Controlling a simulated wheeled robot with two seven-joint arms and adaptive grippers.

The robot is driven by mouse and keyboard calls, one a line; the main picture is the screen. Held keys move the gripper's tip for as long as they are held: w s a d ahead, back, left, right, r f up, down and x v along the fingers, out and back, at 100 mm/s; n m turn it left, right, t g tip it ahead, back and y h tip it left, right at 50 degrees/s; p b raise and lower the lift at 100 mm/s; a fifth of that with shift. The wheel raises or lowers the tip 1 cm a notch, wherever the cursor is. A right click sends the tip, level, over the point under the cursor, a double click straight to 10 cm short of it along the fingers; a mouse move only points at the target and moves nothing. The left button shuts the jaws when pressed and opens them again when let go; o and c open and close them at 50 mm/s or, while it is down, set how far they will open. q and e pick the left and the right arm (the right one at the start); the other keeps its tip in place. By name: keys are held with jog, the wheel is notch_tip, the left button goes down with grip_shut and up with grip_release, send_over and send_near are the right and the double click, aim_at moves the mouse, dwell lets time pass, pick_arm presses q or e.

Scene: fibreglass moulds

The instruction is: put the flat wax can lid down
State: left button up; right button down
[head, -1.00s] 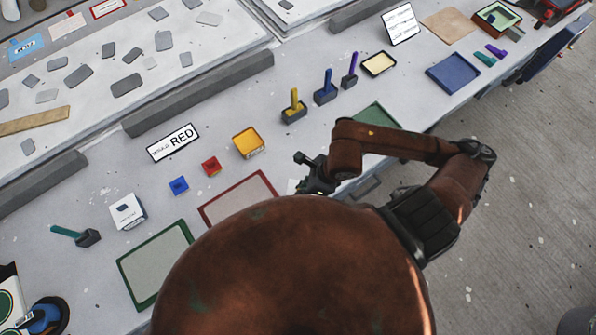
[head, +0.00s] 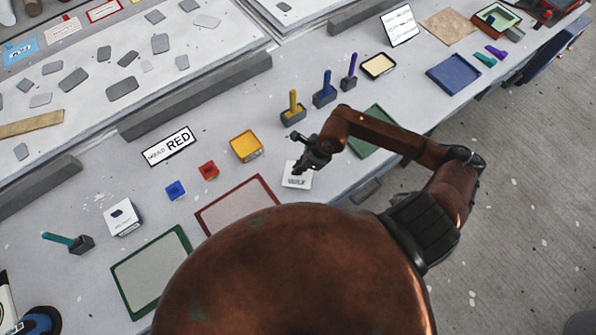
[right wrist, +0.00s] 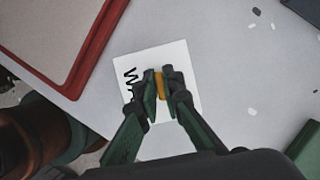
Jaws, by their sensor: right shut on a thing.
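My right gripper (head: 300,154) hangs over the table by a white square with dark lettering (head: 297,182). In the right wrist view the fingers (right wrist: 159,76) are shut on a small orange-yellow piece (right wrist: 159,84), which I take to be part of the wax can lid. Most of it is hidden between the fingers. The white square (right wrist: 185,58) lies behind the fingertips, its letters partly covered and reading like "WAX". I cannot tell the gap between piece and square. My left gripper is not in view.
A red-framed tray (head: 211,228) lies left of the white square, a green one (head: 385,148) to the right. Yellow (head: 293,112) and blue (head: 325,93) handled blocks stand behind. Red (head: 208,170) and blue (head: 176,190) cubes sit left. Bare table surrounds the square.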

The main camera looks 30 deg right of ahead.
notch_tip(320, 180, down, 3)
jog(key=shift+s+r, duration=0.1)
jog(key=shift+r, duration=0.1)
jog(key=shift+f, duration=0.2)
jog(key=shift+f, duration=0.1)
jog(key=c, duration=2.1)
grip_release()
jog(key=v, duration=1.2)
jog(key=shift+a, duration=0.1)
